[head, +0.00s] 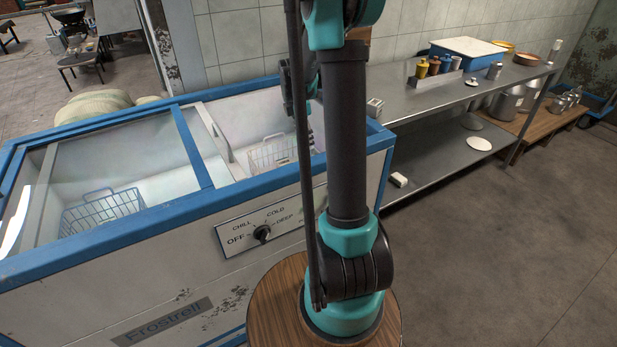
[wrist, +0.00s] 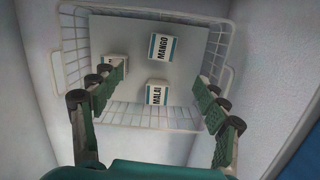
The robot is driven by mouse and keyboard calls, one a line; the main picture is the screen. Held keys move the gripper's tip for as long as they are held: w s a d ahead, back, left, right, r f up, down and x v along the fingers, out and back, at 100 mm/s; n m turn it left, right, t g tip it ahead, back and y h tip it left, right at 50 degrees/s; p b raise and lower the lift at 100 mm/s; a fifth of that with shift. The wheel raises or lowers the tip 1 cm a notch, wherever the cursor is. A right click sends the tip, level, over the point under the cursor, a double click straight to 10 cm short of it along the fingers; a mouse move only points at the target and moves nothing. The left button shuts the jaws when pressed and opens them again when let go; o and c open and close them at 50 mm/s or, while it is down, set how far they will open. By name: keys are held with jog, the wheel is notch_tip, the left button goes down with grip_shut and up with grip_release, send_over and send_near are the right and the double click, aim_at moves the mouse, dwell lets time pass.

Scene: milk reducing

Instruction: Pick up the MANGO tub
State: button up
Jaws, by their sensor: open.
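In the wrist view the MANGO tub (wrist: 162,47), white with a dark-lettered label and a blue-green edge, sits in a white wire basket (wrist: 150,113), near its far side. The MALAI tub (wrist: 157,93) sits nearer. A third white tub (wrist: 112,60) is at the left, partly hidden by my left finger, its label unreadable. My gripper (wrist: 161,77) is open and empty above the basket, with the MANGO tub ahead between the line of the fingers. In the head view the basket (head: 268,155) shows inside the freezer, and my arm hides most of my gripper. No tubs can be made out there.
The blue-rimmed freezer (head: 290,197) has a glass lid (head: 115,160) over its left part, with another wire basket (head: 104,210) under it. Its right part is open. Freezer walls close in around the basket. A steel counter (head: 420,103) stands to the right.

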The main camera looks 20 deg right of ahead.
jog(key=f, duration=0.4)
jog(key=d+f, duration=0.1)
jog(key=f, duration=0.7)
jog(key=shift+w+d, duration=0.1)
jog(key=shift+d, duration=0.1)
jog(key=shift+s+d+f, duration=0.15)
jog(key=shift+f, duration=1.2)
jog(key=shift+s+d+f, duration=0.1)
jog(key=shift+d+f, duration=0.05)
jog(key=shift+f, duration=1.2)
jog(key=shift+c, duration=0.6)
jog(key=c, duration=1.2)
